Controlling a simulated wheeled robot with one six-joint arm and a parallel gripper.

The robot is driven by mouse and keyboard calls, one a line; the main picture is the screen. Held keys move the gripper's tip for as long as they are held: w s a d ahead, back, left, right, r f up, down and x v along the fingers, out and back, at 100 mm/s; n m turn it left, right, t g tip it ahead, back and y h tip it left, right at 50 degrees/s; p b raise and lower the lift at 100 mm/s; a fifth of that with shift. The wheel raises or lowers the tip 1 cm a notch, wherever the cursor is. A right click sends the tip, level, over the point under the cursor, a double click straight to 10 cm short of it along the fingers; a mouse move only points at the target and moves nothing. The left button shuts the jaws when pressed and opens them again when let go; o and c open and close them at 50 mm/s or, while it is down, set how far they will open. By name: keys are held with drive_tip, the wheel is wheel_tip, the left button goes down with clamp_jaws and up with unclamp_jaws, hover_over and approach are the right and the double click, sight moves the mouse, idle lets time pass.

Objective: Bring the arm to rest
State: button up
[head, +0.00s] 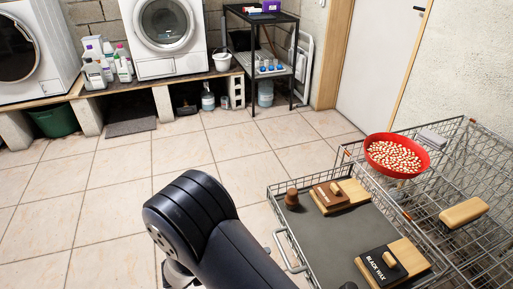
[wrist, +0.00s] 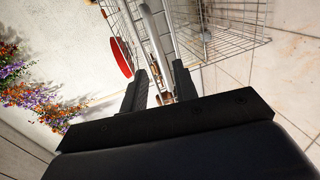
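My gripper (wrist: 160,84) shows in the wrist view with its two black fingers apart. I see nothing held between them; the wire cart shows behind and beyond them. In the head view my dark arm rises from the bottom middle, left of the cart, and my gripper is not visible there. The wire cart (head: 285,243) stands at the right of the head view, close beside the arm.
The cart carries a dark mat (head: 335,236), a brown block with a wooden piece (head: 338,195), a "BLACK WAX" block (head: 392,265), a small brown knob (head: 292,199) and a red bowl (head: 369,160) of pale pieces. Tiled floor (head: 110,225) left of the arm is clear.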

sight(284, 252)
drive_tip(key=x, duration=0.7)
drive_tip(key=shift+d+b, duration=0.3)
drive_tip(key=shift+b, duration=0.1)
